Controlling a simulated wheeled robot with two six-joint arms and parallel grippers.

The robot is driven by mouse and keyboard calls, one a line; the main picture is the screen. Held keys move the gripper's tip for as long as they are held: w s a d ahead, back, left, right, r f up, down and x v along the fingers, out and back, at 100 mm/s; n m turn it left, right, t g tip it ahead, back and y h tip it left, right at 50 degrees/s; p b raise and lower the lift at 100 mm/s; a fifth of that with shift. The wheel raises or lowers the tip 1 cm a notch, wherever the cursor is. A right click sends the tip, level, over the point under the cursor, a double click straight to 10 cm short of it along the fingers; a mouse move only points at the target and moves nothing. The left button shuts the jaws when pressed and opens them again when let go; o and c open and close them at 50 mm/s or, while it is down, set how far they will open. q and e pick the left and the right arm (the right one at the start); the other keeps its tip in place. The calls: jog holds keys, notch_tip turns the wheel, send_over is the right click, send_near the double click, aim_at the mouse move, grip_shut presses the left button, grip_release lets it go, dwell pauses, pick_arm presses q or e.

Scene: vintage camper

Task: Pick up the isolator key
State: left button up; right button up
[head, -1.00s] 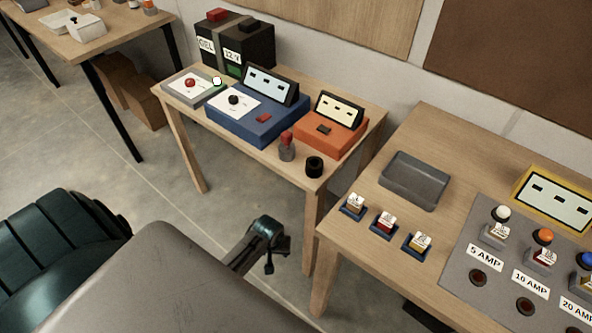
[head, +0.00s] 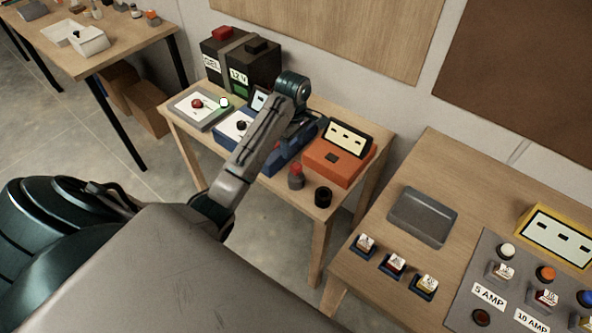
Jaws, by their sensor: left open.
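A small piece with a red top and grey body (head: 296,177), which looks like the isolator key, stands upright near the front edge of the middle table (head: 262,197). My left arm reaches over this table from the lower left. Its gripper (head: 303,127) is over the blue box (head: 285,158), behind and above the red-topped piece and apart from it. The gripper is open; its fingertips are partly hidden and hard to make out. My right gripper is out of view.
A black cup-like piece (head: 323,196) stands right of the red-topped piece. Behind are an orange box (head: 338,165) with a display and a black battery (head: 262,72). A grey panel with a red knob (head: 196,103) lies left. The right table holds a tray (head: 422,217) and several fuses.

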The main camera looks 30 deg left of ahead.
aim_at(296, 165)
pick_arm(q)
notch_tip(296, 165, down, 5)
jog(key=b, duration=0.4)
jog(key=shift+b, duration=0.4)
jog(key=f+b, duration=0.4)
jog(key=f, duration=0.1)
jog(key=shift+w+d, duration=0.25)
jog(key=shift+f+b, duration=0.35)
jog(key=shift+b, duration=0.05)
jog(key=shift+r, duration=0.1)
jog(key=c, duration=1.1)
jog(key=shift+r, duration=0.15)
jog(key=shift+c, duration=0.2)
